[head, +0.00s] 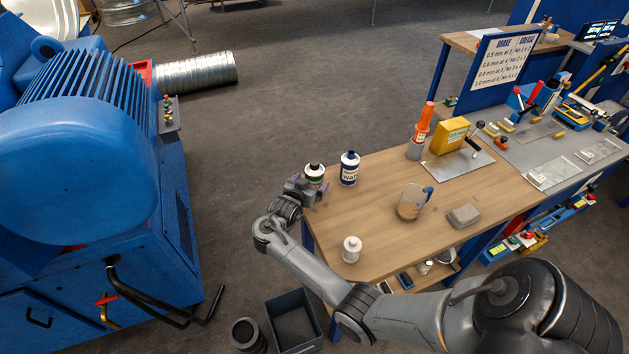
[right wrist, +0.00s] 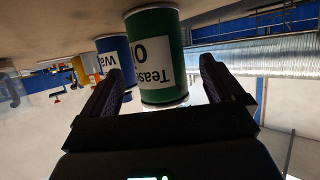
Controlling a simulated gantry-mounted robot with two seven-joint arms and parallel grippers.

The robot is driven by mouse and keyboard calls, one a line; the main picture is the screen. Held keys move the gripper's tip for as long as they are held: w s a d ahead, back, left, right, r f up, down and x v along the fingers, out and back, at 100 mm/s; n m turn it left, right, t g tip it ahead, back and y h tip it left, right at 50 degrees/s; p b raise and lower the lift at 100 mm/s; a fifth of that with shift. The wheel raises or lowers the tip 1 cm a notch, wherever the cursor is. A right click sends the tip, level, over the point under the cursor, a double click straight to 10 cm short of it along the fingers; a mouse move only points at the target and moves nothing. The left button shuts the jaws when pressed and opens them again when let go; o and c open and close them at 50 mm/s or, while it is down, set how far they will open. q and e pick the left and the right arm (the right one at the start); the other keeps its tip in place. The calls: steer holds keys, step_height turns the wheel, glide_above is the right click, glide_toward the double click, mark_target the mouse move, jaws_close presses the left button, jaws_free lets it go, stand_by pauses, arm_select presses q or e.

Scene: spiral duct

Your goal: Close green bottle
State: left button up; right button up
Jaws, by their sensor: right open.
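In the right wrist view, which is upside down, the green bottle (right wrist: 160,60) is close, in line with the gap between my fingers. My right gripper (head: 308,190) is open beside the bottle's near side and hides its lower part. Its two fingers also show in the right wrist view (right wrist: 168,88). I cannot tell whether they touch the bottle. My left gripper is not in view.
A blue bottle (head: 349,169) stands just right of the green one. A white bottle (head: 351,249), a jug (head: 411,204) and a grey block (head: 463,215) are on the table (head: 385,235). A large blue machine (head: 80,180) stands at the left.

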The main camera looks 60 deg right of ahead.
mark_target(313, 171)
steer(key=shift+x, duration=1.95)
steer(key=shift+d+r, duration=0.1)
steer(key=c, duration=1.4)
steer(key=shift+o, duration=0.2)
steer(key=shift+r, duration=0.8)
step_height(313, 171, up, 3)
steer(key=shift+f, duration=0.15)
steer(key=s+d+r+p, duration=0.2)
steer(key=s+r, duration=0.4)
steer(key=s, duration=0.5)
steer(key=shift+s+d+r+p, duration=0.2)
steer(key=shift+d+r+p, duration=0.05)
steer(key=shift+r+p, duration=0.15)
